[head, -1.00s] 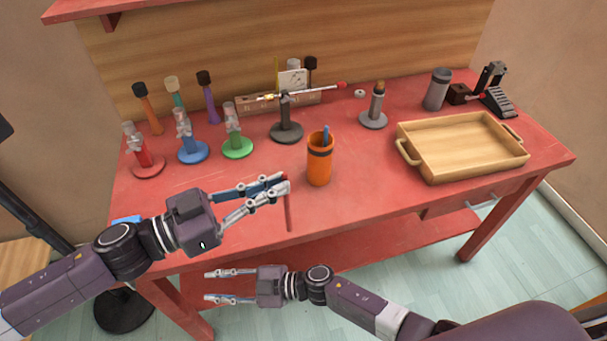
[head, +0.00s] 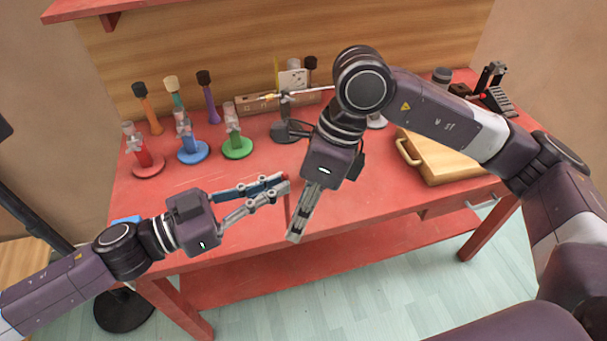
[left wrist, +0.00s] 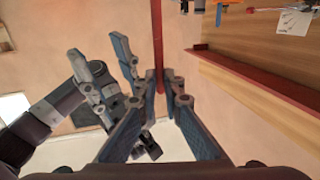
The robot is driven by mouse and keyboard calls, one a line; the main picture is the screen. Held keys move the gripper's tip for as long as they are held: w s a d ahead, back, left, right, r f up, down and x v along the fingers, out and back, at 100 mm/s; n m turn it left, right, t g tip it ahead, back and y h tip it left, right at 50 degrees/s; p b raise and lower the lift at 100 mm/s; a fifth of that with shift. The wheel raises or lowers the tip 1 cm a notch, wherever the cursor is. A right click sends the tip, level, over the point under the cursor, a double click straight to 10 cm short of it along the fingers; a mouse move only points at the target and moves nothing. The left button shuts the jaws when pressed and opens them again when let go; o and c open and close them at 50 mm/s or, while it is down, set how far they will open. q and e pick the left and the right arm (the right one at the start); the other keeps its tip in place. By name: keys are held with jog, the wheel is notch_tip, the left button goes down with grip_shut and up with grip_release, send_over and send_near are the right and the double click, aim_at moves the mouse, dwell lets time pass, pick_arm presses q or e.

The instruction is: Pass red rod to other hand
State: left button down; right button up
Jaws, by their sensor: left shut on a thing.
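The red rod (head: 287,207) is held upright by my left gripper (head: 284,185), whose fingers are shut around its upper part. In the left wrist view the rod (left wrist: 158,40) runs up from between the left fingertips (left wrist: 166,88). My right gripper (head: 297,238) reaches down from above, just right of the rod, seen edge-on in the head view. In the left wrist view the right gripper (left wrist: 122,85) is left of the rod, with its fingers spread and nothing between them. I cannot tell how near its fingers are to the rod.
The red table (head: 245,190) has free room around the hands. Red, blue (head: 193,153) and green (head: 237,148) stands are behind on the left. A wooden tray (head: 450,165) is at right, partly behind my right arm. The orange cup is hidden behind my right gripper.

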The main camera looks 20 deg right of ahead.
aim_at(286, 212)
jog(key=w+d+r+t, duration=0.2)
jog(key=w+r+t, duration=0.1)
jog(key=w+r, duration=0.15)
jog(key=shift+h, duration=0.4)
jog(key=x, duration=1.2)
jog(key=shift+s, duration=0.1)
pick_arm(q)
jog(key=shift+s, duration=0.1)
pick_arm(e)
jog(key=shift+r, duration=0.1)
grip_shut()
pick_arm(q)
jog(key=c, duration=2)
grip_release()
